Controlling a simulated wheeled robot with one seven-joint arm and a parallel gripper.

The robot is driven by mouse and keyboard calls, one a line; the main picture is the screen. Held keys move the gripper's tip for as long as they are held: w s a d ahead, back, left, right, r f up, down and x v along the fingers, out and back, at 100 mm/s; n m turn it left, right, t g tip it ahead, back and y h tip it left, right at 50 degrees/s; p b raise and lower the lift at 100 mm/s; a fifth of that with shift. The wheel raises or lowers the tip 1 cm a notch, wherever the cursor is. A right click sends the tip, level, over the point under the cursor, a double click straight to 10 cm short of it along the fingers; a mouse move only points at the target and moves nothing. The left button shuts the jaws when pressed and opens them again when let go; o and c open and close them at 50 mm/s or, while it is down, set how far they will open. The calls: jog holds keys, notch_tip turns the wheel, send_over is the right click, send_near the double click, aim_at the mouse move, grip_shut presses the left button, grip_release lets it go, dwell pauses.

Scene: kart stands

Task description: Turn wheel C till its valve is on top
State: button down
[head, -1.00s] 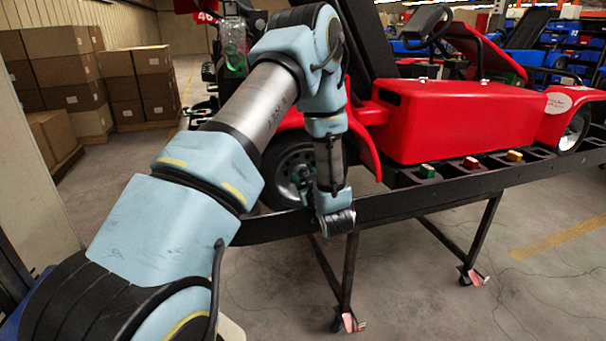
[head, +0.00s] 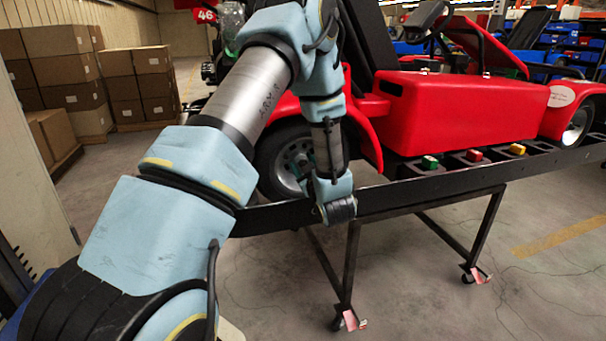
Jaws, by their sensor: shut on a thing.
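The near wheel (head: 264,172) of the red kart (head: 456,112), with a black tyre and grey rim, shows behind my arm in the head view. No letter can be read on it, so I take it as wheel C from my gripper's place. My gripper (head: 304,170) is at the face of this wheel, on the right part of its rim, and is shut on it. My wrist hides part of the rim and the fingertips. I cannot make out the valve or its position.
Another kart wheel (head: 576,125) is at the right. Cardboard boxes (head: 60,68) stand at the back left. Floor in front is free.

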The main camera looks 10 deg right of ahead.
jog(key=shift+f+n+b, duration=0.1)
jog(key=shift+n+b, duration=0.85)
jog(key=shift+n, duration=0.05)
jog(key=c, duration=0.7)
grip_release()
jog(key=shift+o, duration=0.2)
jog(key=s+b, duration=0.1)
jog(key=s, duration=0.2)
jog(key=s+d, duration=0.1)
jog(key=s, duration=0.2)
jog(key=s+b, duration=0.1)
jog(key=s, duration=0.2)
jog(key=shift+s+d+b, duration=0.2)
jog(key=shift+s+b, duration=0.1)
jog(key=shift+b, duration=0.05)
jog(key=shift+s, duration=0.6)
